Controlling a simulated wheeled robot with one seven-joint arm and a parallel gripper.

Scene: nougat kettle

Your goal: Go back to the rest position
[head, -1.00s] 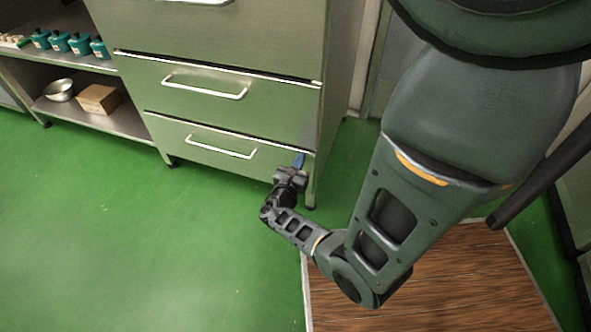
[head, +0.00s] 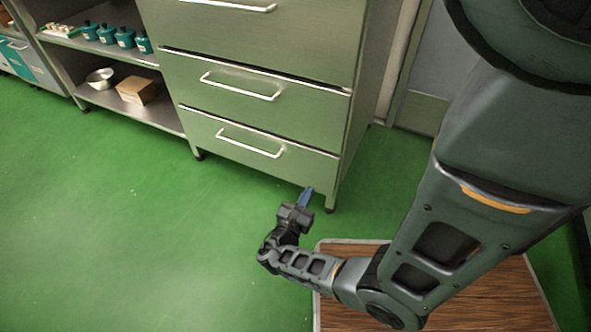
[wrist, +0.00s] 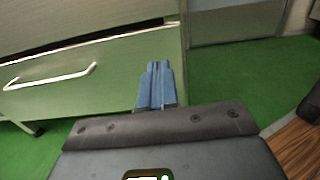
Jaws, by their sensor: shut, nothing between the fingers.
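My gripper (head: 306,196) is stretched out low over the green floor, in front of the lower right corner of a drawer cabinet (head: 262,95). Its blue fingers (wrist: 155,85) are together and empty in the wrist view. The fingers stand apart from the cabinet front as far as the head view shows. My arm runs from the right side of the head view down to the gripper.
The cabinet's drawers look nearly closed, with bar handles, such as the lowest handle (head: 250,144). A shelf unit at left holds several teal bottles (head: 124,37), a metal bowl (head: 100,78) and a cardboard box (head: 137,91). A brown wooden platform (head: 480,295) lies below my arm. The green floor (head: 90,220) at left is clear.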

